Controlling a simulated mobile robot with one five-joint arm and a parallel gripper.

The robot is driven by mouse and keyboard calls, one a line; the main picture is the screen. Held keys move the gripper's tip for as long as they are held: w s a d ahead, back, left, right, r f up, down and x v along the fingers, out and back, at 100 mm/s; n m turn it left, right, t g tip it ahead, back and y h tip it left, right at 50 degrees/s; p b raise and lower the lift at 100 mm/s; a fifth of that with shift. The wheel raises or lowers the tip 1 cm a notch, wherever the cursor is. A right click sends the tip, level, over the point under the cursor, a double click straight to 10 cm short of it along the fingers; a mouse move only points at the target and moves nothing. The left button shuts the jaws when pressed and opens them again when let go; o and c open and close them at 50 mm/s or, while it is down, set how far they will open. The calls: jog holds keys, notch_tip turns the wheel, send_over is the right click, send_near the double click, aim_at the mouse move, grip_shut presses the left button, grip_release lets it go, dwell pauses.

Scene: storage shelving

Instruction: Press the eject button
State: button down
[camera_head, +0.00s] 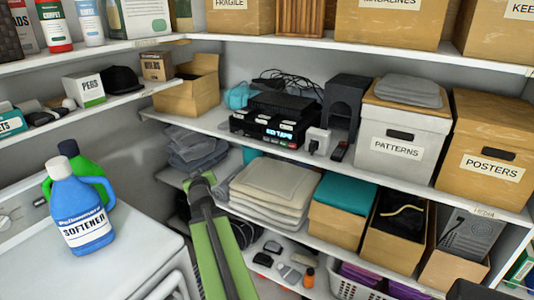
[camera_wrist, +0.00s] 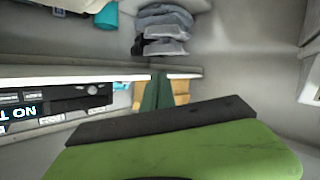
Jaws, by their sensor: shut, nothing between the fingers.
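A black tape deck (camera_head: 270,126) with a lit display stands on the middle shelf in the head view. In the wrist view the deck (camera_wrist: 68,105) is at the left edge, partly cut off, with a lit display and small light keys along its front. I cannot tell which of them is the eject button. My gripper (camera_head: 203,180) is in front of and left of the deck, lower than it, apart from it. In the wrist view my gripper (camera_wrist: 164,84) shows its green fingers together, empty, to the right of the deck.
A white socket block (camera_head: 318,140) and a dark remote (camera_head: 339,152) lie right of the deck. An open cardboard box (camera_head: 188,95) stands to its left. Folded cloths (camera_head: 272,188) fill the shelf below. The shelf edge (camera_head: 340,174) runs in front.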

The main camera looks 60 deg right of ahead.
aim_at(267, 139)
jog(key=s+d+r+t+h+b, duration=0.2)
jog(key=s+d+b, duration=0.1)
jog(key=s+d, duration=0.4)
jog(key=s+d+r+n+t+h+b, duration=0.1)
jog(key=s+d+r+t+h+b, duration=0.1)
jog(key=s+d, duration=0.4)
jog(key=shift+s+d+r+h+b, duration=0.4)
jog(key=shift+s+r+h+b, duration=0.2)
jog(key=shift+s+r+b, duration=0.15)
jog(key=shift+d, duration=4.4)
jog(key=shift+d, duration=0.4)
